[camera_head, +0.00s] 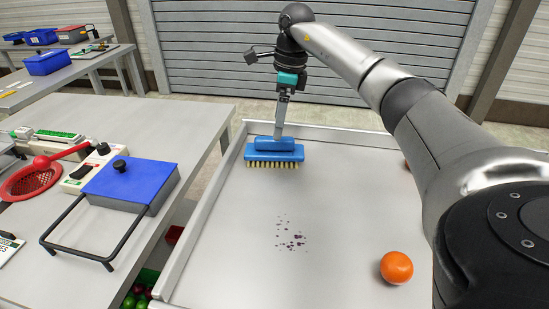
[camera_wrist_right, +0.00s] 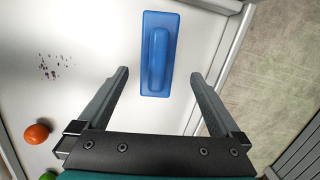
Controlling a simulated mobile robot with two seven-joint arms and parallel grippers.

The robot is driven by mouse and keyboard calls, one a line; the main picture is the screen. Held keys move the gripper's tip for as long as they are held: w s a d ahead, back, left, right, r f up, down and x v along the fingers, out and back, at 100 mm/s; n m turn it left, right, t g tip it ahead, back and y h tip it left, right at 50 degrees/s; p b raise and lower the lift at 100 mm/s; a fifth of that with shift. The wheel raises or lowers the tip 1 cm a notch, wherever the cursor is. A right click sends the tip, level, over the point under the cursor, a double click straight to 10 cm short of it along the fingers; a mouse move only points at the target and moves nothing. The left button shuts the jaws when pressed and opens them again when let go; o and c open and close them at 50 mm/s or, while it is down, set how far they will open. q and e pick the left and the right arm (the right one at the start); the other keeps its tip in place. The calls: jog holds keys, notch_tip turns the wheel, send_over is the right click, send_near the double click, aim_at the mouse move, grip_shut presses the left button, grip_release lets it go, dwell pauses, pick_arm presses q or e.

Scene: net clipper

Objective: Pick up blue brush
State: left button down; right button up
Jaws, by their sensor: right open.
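The blue brush (camera_head: 274,155) stands bristles-down at the far left corner of the white-rimmed table, its raised handle on top. In the right wrist view the brush (camera_wrist_right: 159,55) lies ahead of my right gripper (camera_wrist_right: 158,75), lined up between the two spread fingers. My right gripper (camera_head: 279,135) is open and empty, pointing down at the brush handle in the head view. In the wrist view its fingertips stay apart from the brush sides. My left gripper does not show.
The rimmed table (camera_head: 215,235) has a raised edge close to the brush. An orange ball (camera_head: 397,267) and dark stains (camera_head: 291,238) are on it. A side table at left holds a blue-lidded box (camera_head: 130,182) and a red strainer (camera_head: 32,182). The table's middle is mostly clear.

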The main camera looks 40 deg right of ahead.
aim_at(273, 148)
jog(key=f, duration=0.3)
jog(key=shift+w+a, duration=0.15)
jog(key=shift+a, duration=0.05)
jog(key=shift+w+f+b, duration=0.1)
jog(key=shift+f+b, duration=0.25)
jog(key=f+b, duration=0.1)
jog(key=f, duration=0.1)
jog(key=a+f, duration=0.1)
jog(key=f, duration=0.2)
jog(key=shift+w+b, duration=0.15)
jog(key=shift+b, duration=0.2)
jog(key=shift+c, duration=0.2)
jog(key=c, duration=0.4)
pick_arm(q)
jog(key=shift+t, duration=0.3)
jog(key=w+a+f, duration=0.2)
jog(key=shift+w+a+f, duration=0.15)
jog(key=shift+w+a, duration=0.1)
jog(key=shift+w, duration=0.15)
pick_arm(e)
jog(key=c, duration=1)
